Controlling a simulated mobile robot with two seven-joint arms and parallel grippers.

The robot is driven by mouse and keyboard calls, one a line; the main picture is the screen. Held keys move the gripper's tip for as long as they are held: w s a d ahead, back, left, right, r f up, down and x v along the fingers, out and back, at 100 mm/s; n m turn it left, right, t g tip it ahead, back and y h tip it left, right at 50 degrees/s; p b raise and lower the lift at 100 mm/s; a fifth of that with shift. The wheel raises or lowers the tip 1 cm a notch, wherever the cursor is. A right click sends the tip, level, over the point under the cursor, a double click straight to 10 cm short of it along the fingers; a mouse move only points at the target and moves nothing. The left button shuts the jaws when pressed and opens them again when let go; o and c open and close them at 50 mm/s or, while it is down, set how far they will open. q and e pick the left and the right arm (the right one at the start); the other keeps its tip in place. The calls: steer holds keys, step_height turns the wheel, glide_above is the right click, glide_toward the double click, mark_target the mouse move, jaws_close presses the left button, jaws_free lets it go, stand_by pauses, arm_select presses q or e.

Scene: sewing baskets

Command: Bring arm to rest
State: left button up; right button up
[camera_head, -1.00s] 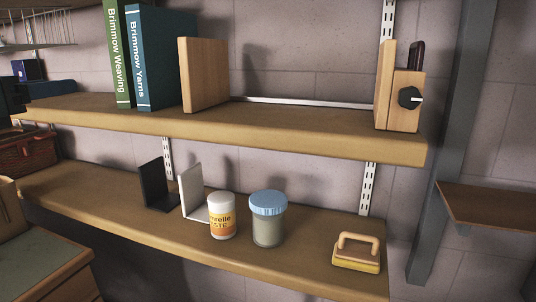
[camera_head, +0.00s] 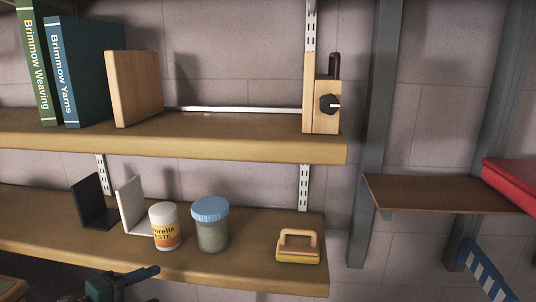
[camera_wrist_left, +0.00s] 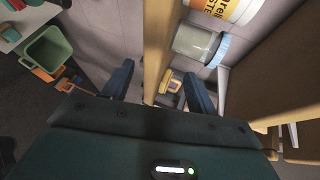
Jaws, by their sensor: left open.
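My left gripper (camera_head: 136,276) shows at the bottom of the head view, in front of and below the front edge of the lower shelf (camera_head: 225,277). The gripper touches none of these as far as I can see. My right gripper is not in view.
The lower shelf holds two bookends (camera_head: 130,205), the paste jar (camera_head: 165,226), the blue-lidded jar (camera_head: 212,226) and a wooden-handled block (camera_head: 298,247). The upper shelf (camera_head: 200,140) holds books (camera_head: 85,70) and a wooden stand (camera_head: 322,105). A small shelf (camera_head: 430,194) bears a red object (camera_head: 512,180).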

arm_select(q)
steer(key=s+d+f+n+y, duration=0.1)
steer(key=s+d+f+n, duration=0.5)
steer(key=f+n, duration=0.2)
step_height(320, 180, down, 2)
steer(key=shift+d+f+n+p, duration=0.15)
steer(key=shift+d+n+p, duration=0.05)
steer(key=shift+n+p, duration=0.2)
steer(key=s+d+f+n+y, duration=0.1)
steer(key=s+f+n, duration=0.2)
steer(key=n, duration=0.1)
steer(key=s+d+f+n+g+y, duration=0.1)
steer(key=s+d+f+n, duration=0.1)
steer(key=s+f+n, duration=0.1)
steer(key=s+d+f+n+g+y, duration=0.1)
steer(key=s+f+n, duration=0.2)
steer(key=s+n, duration=0.2)
steer(key=shift+d+f+p, duration=0.25)
steer(key=shift+f+p, duration=0.05)
steer(key=shift+p, duration=0.1)
steer(key=shift+c, duration=0.4)
